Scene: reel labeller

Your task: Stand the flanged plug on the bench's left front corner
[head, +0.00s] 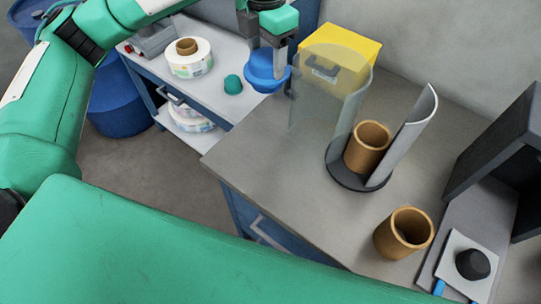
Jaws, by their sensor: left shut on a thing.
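The flanged plug (266,72) looks like the blue round piece with a wide rim at the top middle of the head view. My left gripper (281,62) is shut on it at its right side, with one grey finger showing in front. The plug appears held up near the gap between the cart and the bench; its exact height is hard to tell. The bench (260,160) has a grey top, and its left front corner, near the picture's middle left, is bare. My right gripper is not in view.
A clear curved guard (325,85) and a grey curved plate flank a brown core (369,147) on a dark disc. A yellow box (350,48) stands behind. Another brown core (404,234) stands nearer. The cart (222,50) at left bears a label reel (189,62) and a teal cap (233,85).

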